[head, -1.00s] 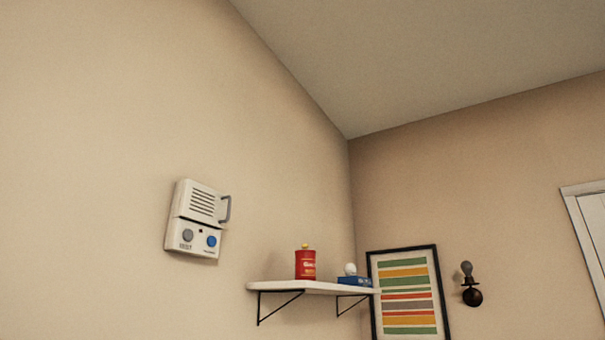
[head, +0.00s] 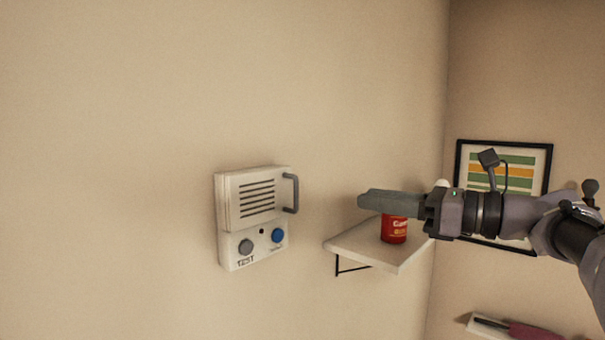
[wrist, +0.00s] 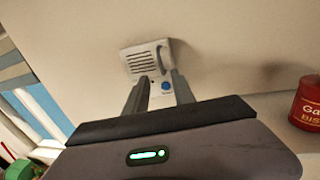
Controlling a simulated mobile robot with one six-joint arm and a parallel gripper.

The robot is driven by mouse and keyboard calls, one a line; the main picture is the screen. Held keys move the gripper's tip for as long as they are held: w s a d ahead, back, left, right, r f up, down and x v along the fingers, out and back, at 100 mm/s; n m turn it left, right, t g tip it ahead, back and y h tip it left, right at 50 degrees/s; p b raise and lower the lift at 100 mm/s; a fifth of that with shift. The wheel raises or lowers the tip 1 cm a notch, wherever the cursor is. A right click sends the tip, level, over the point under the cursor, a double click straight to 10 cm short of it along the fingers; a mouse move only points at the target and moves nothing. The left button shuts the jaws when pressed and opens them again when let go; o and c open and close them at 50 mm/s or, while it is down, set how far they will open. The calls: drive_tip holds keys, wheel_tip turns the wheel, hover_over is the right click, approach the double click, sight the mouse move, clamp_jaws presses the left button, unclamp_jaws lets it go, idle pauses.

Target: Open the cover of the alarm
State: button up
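The alarm is a white wall box (head: 240,249) with a slatted cover (head: 257,197) on its upper part. The cover looks closed and has a grey handle (head: 291,194) on its right side. A grey button and a blue button (head: 278,235) are below the cover. My gripper (head: 364,200) is to the right of the handle in the head view, pointing left, apart from it. In the wrist view the alarm (wrist: 146,60) is ahead, seen past my two fingers (wrist: 158,78). The fingers are apart with nothing between them.
A white shelf (head: 370,243) with a red can (head: 394,229) is on the wall right of the alarm, partly behind my gripper in the head view. The can also shows at the right in the wrist view (wrist: 308,104). A framed picture (head: 506,151) hangs further right. The wall left of the alarm is bare.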

drive_tip(key=p, duration=0.4)
approach(270, 199)
drive_tip(key=w+a+r, duration=0.2)
drive_tip(key=w, duration=0.3)
drive_tip(key=shift+f, duration=0.1)
drive_tip(key=shift+w, duration=0.1)
clamp_jaws()
idle(0.6)
